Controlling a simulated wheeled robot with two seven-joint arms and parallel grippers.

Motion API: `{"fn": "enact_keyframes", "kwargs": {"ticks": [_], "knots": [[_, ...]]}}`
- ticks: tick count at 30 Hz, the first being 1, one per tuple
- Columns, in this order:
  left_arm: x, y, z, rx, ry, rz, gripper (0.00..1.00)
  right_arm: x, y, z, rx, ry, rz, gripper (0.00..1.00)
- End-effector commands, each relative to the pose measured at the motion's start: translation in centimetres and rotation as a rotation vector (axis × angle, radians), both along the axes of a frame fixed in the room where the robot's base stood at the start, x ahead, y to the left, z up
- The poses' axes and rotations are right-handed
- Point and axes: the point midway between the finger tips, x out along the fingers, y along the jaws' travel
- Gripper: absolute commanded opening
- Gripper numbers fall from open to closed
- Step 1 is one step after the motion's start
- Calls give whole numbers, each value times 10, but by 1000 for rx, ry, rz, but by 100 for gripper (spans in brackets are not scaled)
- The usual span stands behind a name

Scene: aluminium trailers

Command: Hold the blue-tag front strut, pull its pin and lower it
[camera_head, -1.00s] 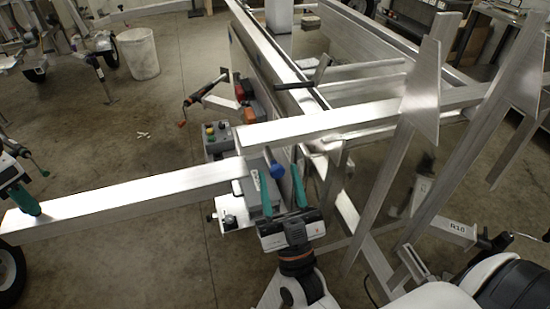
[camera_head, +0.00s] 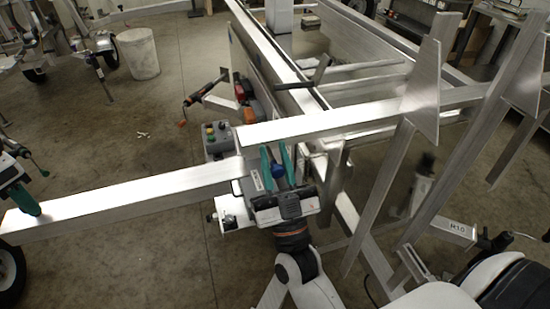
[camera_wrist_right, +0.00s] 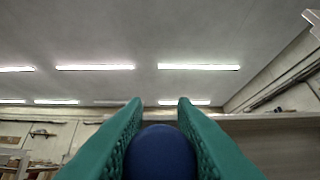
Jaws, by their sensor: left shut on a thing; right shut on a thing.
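A long bare aluminium beam (camera_head: 130,196), which looks like the front strut, runs left from the trailer's front corner, nearly level. I cannot make out a blue tag on it. My left gripper (camera_head: 24,202) has its green fingers shut on the beam near its far left end. A blue knob (camera_head: 277,171), apparently the pin's, sits at the beam's right end. My right gripper (camera_head: 278,160) is shut on this knob. In the right wrist view the dark blue knob (camera_wrist_right: 160,153) lies between the green fingers, and the pin shaft is hidden.
A grey control box with coloured buttons (camera_head: 217,140) stands beside the joint, with a crank with an orange grip (camera_head: 206,88) behind it. A trailer frame (camera_head: 285,70) and upright struts (camera_head: 385,190) fill the right. A white bucket (camera_head: 138,54) stands back left. Floor under the beam is clear.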

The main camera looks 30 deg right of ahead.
Motion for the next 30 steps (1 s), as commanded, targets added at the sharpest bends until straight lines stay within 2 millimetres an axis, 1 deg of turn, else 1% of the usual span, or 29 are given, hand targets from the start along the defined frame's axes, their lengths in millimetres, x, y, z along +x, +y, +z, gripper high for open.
{"fn": "enact_keyframes", "kwargs": {"ticks": [2,4,9,12,20,21,24,30], "knots": [[1,0,1,0,-3,1,0,0,0,0,0,1,0,0],[1,0,1,0,-3,1,0,-5,1,-1,0,2,1,0],[1,0,1,0,-3,1,0,-27,4,-2,0,4,1,0],[1,0,1,0,-3,1,0,-34,5,-1,0,2,0,0],[1,0,1,0,-7,3,0,-34,5,-1,-1,1,1,0],[1,0,1,-1,-7,3,0,-34,5,-1,-1,1,1,29],[2,0,1,-2,-8,3,0,-34,5,-1,-1,1,1,45],[1,0,1,-2,-5,2,0,-34,5,-1,-1,1,1,45]]}}
